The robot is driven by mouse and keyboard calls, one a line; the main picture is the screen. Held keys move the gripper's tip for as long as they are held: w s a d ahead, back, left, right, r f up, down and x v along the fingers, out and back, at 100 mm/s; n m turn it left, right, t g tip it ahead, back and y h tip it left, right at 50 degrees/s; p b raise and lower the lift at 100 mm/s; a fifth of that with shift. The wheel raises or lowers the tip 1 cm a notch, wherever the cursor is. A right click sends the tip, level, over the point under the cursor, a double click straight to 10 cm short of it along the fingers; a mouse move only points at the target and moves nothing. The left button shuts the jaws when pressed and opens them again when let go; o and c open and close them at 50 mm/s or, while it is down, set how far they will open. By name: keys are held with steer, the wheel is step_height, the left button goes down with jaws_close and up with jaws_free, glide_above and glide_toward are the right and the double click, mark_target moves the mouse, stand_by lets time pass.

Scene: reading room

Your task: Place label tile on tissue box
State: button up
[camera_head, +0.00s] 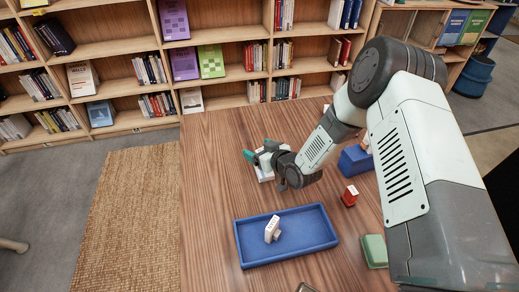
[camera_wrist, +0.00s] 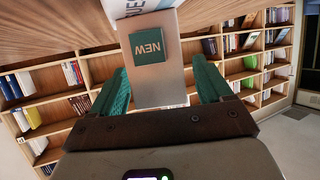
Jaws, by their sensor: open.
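My gripper (camera_head: 261,160) is over the far part of the wooden table in the head view. In the wrist view its two teal fingers (camera_wrist: 160,88) are spread apart with nothing gripped. A green label tile (camera_wrist: 151,46) reading "NEW" lies against a pale box, between and beyond the fingertips. The pale box (camera_wrist: 160,88) carries partly cut-off lettering ending in "UES", and seems to be the tissue box. In the head view a white box (camera_head: 265,174) shows just under my gripper, mostly hidden by it. The tile cannot be made out there.
A blue tray (camera_head: 300,247) holds a small white upright item (camera_head: 272,229). To the right are a blue box (camera_head: 353,161), a small red item (camera_head: 349,197) and a green box (camera_head: 375,251), near my arm. The table's left part is clear. Bookshelves stand behind.

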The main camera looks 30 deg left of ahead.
steer(key=shift+d+r, duration=0.15)
steer(key=shift+r, duration=0.05)
steer(key=v, duration=1.1)
steer(key=shift+s+d, duration=0.2)
steer(key=shift+d, duration=0.1)
steer(key=shift+r, duration=0.15)
